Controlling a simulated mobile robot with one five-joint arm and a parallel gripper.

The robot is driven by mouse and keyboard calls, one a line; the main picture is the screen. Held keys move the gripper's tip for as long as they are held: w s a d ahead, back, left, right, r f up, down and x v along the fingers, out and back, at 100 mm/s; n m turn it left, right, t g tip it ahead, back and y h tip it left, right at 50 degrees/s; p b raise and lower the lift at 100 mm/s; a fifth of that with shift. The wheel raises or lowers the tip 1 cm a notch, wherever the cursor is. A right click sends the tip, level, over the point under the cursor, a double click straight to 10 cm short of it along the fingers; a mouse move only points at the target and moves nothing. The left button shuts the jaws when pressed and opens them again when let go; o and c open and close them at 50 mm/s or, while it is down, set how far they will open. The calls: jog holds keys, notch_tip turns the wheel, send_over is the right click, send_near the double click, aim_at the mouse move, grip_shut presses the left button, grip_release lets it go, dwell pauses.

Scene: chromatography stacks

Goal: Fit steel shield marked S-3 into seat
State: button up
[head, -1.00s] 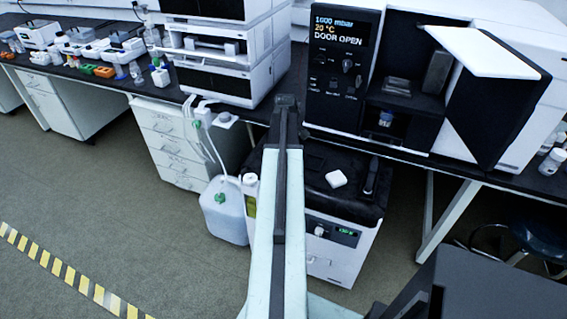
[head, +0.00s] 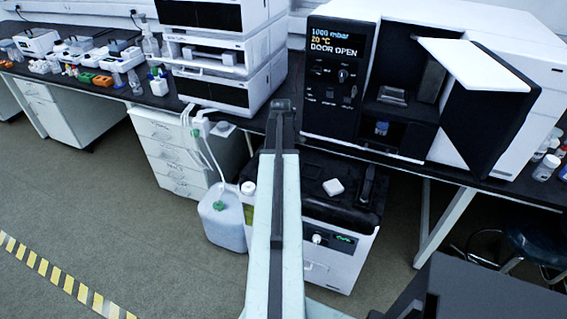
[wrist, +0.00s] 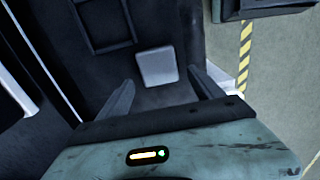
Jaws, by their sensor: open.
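A pale, rounded square piece (head: 333,187) lies on a black-topped cabinet (head: 318,212) under the bench in the head view. What looks like the same piece (wrist: 157,68) lies beyond my fingertips in the wrist view. No S-3 mark is readable on it, so I cannot tell if it is the shield. My gripper (wrist: 163,92) is open and empty, its fingers spread above the dark surface. In the head view the fingers cannot be made out past my arm. The instrument (head: 340,75) on the bench reads DOOR OPEN; I cannot identify a seat in its bay.
The open black door (head: 492,110) sticks out at the right of the bay. A blue-capped item (head: 382,128) stands low in the bay. A white instrument stack (head: 215,60) is left of it. A jug with tubing (head: 222,222) stands on the floor beside the cabinet. Floor at left is clear.

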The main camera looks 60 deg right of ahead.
notch_tip(320, 180, up, 10)
jog(key=p, duration=0.9)
jog(key=shift+r, duration=0.15)
jog(key=w+a, duration=2.1)
jog(key=a, duration=0.3)
jog(key=w+a, duration=0.2)
jog(key=a, duration=1.5)
jog(key=w+a, duration=0.2)
jog(key=a, duration=1.5)
jog(key=shift+w+a, duration=0.15)
jog(key=shift+a, duration=0.1)
jog(key=shift+o, duration=0.4)
jog(key=shift+a+m, duration=0.3)
